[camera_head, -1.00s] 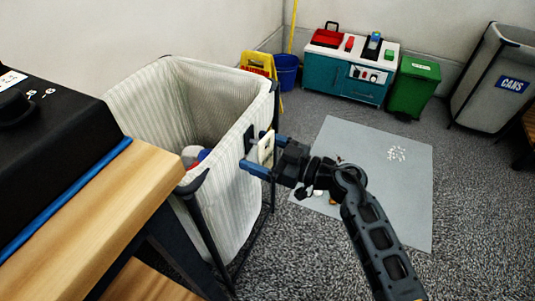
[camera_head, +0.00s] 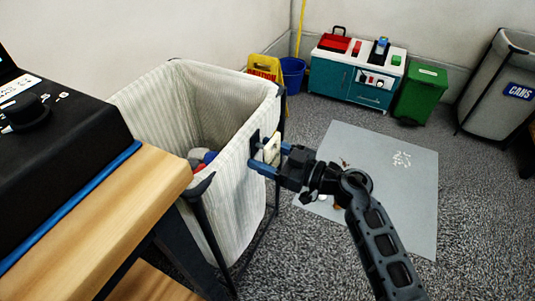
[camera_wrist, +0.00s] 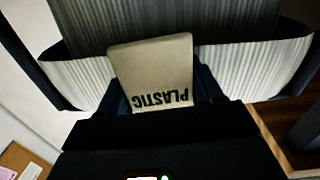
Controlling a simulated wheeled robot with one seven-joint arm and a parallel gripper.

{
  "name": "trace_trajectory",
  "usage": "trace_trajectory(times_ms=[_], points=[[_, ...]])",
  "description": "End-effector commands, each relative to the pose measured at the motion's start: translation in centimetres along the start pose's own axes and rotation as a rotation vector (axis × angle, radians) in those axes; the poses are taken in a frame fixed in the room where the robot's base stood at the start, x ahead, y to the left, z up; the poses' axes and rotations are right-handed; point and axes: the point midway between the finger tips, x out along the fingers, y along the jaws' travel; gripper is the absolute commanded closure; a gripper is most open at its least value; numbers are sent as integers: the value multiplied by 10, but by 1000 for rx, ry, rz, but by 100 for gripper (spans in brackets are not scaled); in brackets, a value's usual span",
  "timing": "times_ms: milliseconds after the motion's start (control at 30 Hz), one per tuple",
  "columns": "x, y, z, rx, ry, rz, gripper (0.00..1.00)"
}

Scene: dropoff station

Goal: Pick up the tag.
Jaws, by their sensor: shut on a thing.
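The tag (camera_wrist: 152,68) is a pale cream plate with the dark word PLASTIC, upside down in the wrist view. It also shows edge-on in the head view (camera_head: 271,150), at the right side of the striped fabric hamper (camera_head: 150,110). My gripper (camera_head: 266,157) is shut on the tag, with a blue finger on either side of it. In the wrist view the hamper's fabric wall and dark rim lie behind the tag. I cannot tell whether the tag still touches the hamper.
A wooden table (camera_head: 150,190) with a black machine (camera_head: 60,130) stands at the left. Some red, blue and grey items (camera_head: 203,158) lie in the hamper. A grey mat (camera_head: 400,190) covers the floor at the right. A teal cabinet (camera_head: 350,78), green bin (camera_head: 420,95) and CANS hamper (camera_head: 500,90) stand behind.

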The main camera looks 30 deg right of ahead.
Motion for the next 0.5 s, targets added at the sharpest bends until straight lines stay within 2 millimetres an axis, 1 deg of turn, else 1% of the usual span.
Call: trace_trajectory(times_ms=[33, 67, 167, 267, 500], points=[[0, 0, -6, 0, 0, 0, 68], [-3, 1, -5, 1, -1, 1, 68], [-22, 1, -4, 3, -2, 3, 68], [-44, 1, -4, 2, -3, 3, 68], [-105, 1, -4, 2, -2, 3, 68]])
